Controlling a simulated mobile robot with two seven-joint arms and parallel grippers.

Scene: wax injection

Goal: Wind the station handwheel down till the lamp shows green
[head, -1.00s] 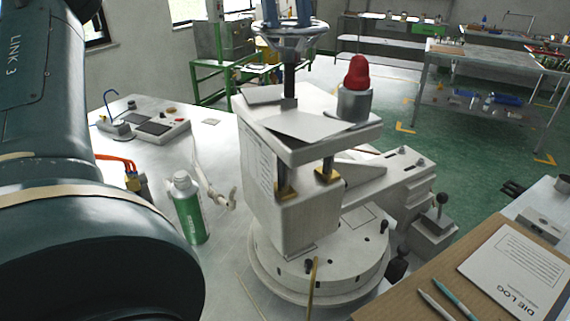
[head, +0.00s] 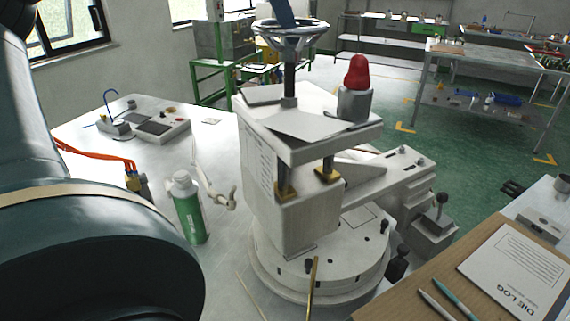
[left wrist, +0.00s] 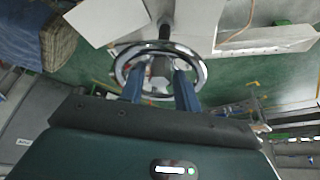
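The chrome station handwheel (head: 312,33) sits on a vertical screw above the white press. In the left wrist view the wheel (left wrist: 203,68) shows as a ring with a dark hub. My left gripper (left wrist: 160,76) is at the wheel. Its two blue fingers reach over the rim, apart on either side of the hub, and I see nothing clamped between them. Whether the fingertips touch the spokes is unclear. In the head view only a blue finger part (head: 283,12) shows at the top edge. The lamp (head: 357,72) on the press shows red. My right gripper is not in view.
A green-labelled bottle (head: 188,205), a jointed white holder (head: 214,185) and a control box (head: 160,131) stand left of the press. A board (head: 400,297) with a log sheet (head: 518,270) and pens lies front right. Green floor is open behind.

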